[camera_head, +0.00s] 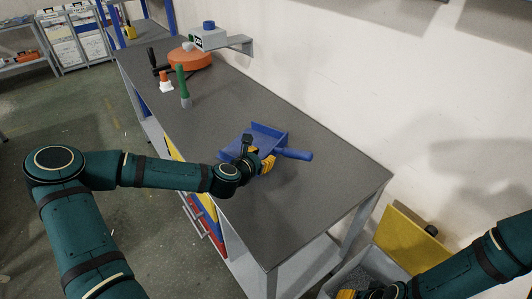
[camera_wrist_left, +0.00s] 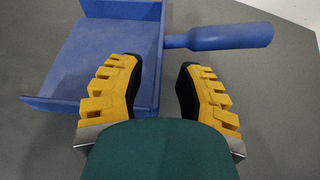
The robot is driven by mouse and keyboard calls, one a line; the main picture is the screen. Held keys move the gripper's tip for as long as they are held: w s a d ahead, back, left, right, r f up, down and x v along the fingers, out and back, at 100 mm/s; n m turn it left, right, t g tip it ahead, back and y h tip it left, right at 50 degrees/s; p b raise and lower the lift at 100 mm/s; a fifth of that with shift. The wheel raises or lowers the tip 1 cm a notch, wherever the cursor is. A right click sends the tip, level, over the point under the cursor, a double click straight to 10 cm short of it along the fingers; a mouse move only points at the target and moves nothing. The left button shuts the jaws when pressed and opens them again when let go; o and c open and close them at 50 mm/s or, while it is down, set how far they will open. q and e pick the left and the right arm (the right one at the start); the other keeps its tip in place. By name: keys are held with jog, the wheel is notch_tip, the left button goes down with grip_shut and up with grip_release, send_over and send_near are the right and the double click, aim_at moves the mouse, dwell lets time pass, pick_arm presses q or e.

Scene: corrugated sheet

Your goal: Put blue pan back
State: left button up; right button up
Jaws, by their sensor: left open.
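The blue pan (camera_head: 263,139) is a dustpan lying on the grey workbench (camera_head: 325,180), with its handle (camera_head: 296,154) pointing right. My left gripper (camera_head: 265,162) is at the pan's near side. In the left wrist view the pan (camera_wrist_left: 100,52) fills the upper left and its handle (camera_wrist_left: 225,37) runs to the right. My left gripper (camera_wrist_left: 158,85) is open there, its yellow-padded fingers apart just short of the handle. The left finger overlaps the pan's edge in the picture; I cannot tell whether it touches. My right gripper (camera_head: 365,293) shows only partly at the bottom edge.
A green-handled brush (camera_head: 183,85), a small orange and white item (camera_head: 165,82) and a round orange thing (camera_head: 190,58) stand farther back on the bench. A grey wall bracket (camera_head: 235,44) is behind them. A grey bin with a yellow panel (camera_head: 412,240) stands right of the bench.

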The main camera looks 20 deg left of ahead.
pick_arm(q)
jog(key=p+v, duration=0.1)
jog(key=v, duration=0.7)
jog(key=shift+s+r, duration=0.15)
